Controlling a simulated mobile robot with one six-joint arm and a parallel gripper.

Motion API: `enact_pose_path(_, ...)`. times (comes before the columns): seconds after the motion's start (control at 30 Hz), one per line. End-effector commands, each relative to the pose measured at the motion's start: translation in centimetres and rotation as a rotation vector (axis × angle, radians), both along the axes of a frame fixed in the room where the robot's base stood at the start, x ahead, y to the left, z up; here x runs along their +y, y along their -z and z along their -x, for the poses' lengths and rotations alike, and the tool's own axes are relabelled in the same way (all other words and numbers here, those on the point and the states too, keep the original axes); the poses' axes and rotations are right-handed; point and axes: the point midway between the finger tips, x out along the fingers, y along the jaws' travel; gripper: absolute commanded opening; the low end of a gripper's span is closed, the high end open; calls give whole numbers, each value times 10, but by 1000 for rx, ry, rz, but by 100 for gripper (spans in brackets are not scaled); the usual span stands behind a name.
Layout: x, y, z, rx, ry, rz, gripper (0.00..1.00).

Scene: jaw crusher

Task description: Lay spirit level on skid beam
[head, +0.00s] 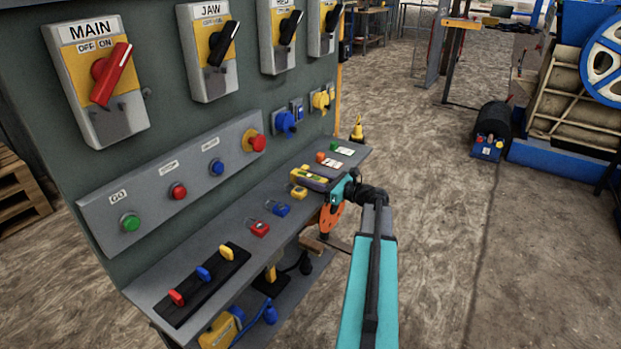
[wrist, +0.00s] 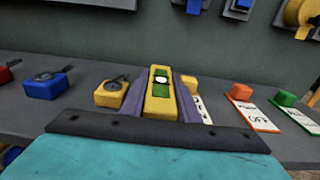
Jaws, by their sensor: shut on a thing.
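The spirit level is a short yellow bar with a green vial window; it shows in the wrist view (wrist: 160,97) between the two fingers of my gripper (wrist: 159,92). In the head view the spirit level (head: 313,174) is over the grey shelf of the control panel, with my gripper (head: 328,184) at its near right end. The fingers are shut on its sides. I cannot tell whether its underside touches the shelf. The skid beam cannot be made out for certain; a blue machine base (head: 560,158) stands at the far right.
The shelf (head: 208,258) holds red (head: 259,228), blue (head: 278,208) and yellow (head: 298,191) padlocks, tags (head: 330,162) and a black rack (head: 203,284). The panel wall (head: 160,140) rises behind. A dark motor (head: 494,122) stands near the blue machine. The floor between is open.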

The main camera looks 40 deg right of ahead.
Motion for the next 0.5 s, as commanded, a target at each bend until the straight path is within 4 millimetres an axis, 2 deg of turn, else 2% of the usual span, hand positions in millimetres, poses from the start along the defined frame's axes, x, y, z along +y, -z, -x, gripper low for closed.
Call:
enact_pose_path(0.07, 0, 2, 0, -1, 0, 0, 0)
enact_pose_path(0.1, 0, 2, 0, 0, 0, 0, 30)
enact_pose_path(0.13, 0, 2, 0, 0, 0, 0, 35)
enact_pose_path(0.5, 1, 1, 0, 0, -1, 0, 36)
